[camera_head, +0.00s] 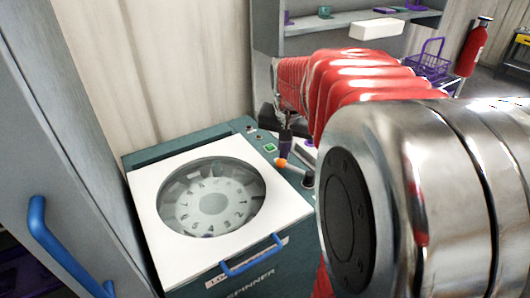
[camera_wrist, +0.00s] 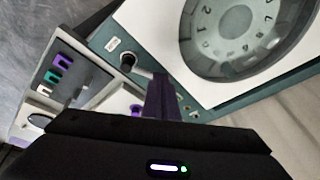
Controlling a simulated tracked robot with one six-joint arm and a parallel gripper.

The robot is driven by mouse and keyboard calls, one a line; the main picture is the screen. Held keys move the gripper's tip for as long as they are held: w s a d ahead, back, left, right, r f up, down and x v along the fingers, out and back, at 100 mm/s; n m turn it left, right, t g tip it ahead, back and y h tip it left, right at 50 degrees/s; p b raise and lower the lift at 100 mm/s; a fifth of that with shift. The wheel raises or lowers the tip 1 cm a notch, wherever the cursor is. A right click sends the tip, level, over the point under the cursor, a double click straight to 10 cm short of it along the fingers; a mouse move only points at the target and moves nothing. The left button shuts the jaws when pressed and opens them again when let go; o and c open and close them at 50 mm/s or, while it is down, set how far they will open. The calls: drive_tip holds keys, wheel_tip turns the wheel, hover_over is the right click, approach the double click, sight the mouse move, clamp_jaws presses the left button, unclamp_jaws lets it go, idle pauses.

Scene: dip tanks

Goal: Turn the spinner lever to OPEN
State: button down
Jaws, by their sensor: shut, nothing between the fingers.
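The spinner (camera_head: 150,240) is a dark green machine with a white lid (camera_head: 150,207) and a round window showing a numbered drum. Its lever (camera_head: 282,162) has an orange knob and a dark pivot on the right side of the top panel. In the wrist view the dark pivot (camera_wrist: 128,61) and part of a pale rod show, and the knob is hidden behind the fingers. My gripper (camera_head: 286,143) is shut and empty, fingers pointing down close to the orange knob. Its purple fingers also show in the wrist view (camera_wrist: 163,98). I cannot tell whether they touch the lever.
A blue handle (camera_head: 252,255) is on the lid's front. A green button (camera_head: 270,148) sits on the panel. A grey cabinet with a blue handle (camera_head: 62,245) stands at left. A tray (camera_wrist: 88,82) with purple and green clips lies beside the spinner. A shelf (camera_head: 350,20) is behind.

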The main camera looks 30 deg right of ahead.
sight(283, 162)
drive_tip(key=n, duration=0.3)
drive_tip(key=shift+s, duration=0.1)
drive_tip(key=shift+f, duration=0.15)
drive_tip(key=x, duration=1)
drive_tip(key=shift+s+a, duration=0.1)
drive_tip(key=shift+w+d+f, duration=0.2)
drive_tip(key=shift+w+d, duration=0.6)
drive_tip(key=shift+w, duration=0.3)
drive_tip(key=shift+w+d+f, duration=0.1)
drive_tip(key=shift+w+d, duration=0.25)
drive_tip(key=shift+w, duration=0.2)
drive_tip(key=shift+d, duration=0.1)
